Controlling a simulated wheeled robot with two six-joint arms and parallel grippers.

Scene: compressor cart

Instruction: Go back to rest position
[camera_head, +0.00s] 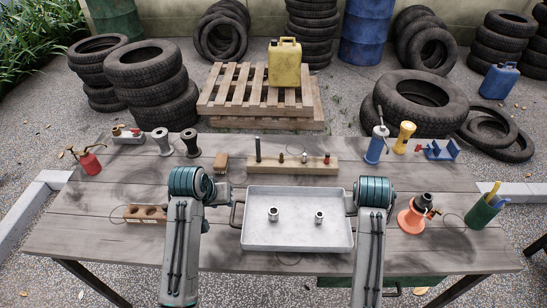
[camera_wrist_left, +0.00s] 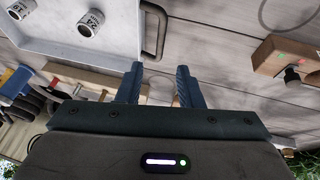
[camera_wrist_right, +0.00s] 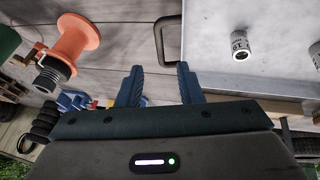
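My left gripper (camera_wrist_left: 158,72) is open in the left wrist view, with nothing between its two blue fingers. It is over the table beside the tray's left handle. My right gripper (camera_wrist_right: 159,72) is open and empty in the right wrist view, beside the tray's right handle. In the head view both forearms reach forward over the table's near edge, one on each side of the grey metal tray (camera_head: 296,238). Two metal sockets stand in the tray, a left one (camera_head: 273,213) and a right one (camera_head: 319,216). In the head view the fingertips are hard to make out.
A wooden holed block (camera_head: 145,213) lies left of my left arm. A wooden rail with pegs (camera_head: 312,167) is behind the tray. An orange spool-like piece (camera_head: 410,220) and a green cup (camera_head: 481,213) stand at right. A red oil can (camera_head: 89,163) is far left.

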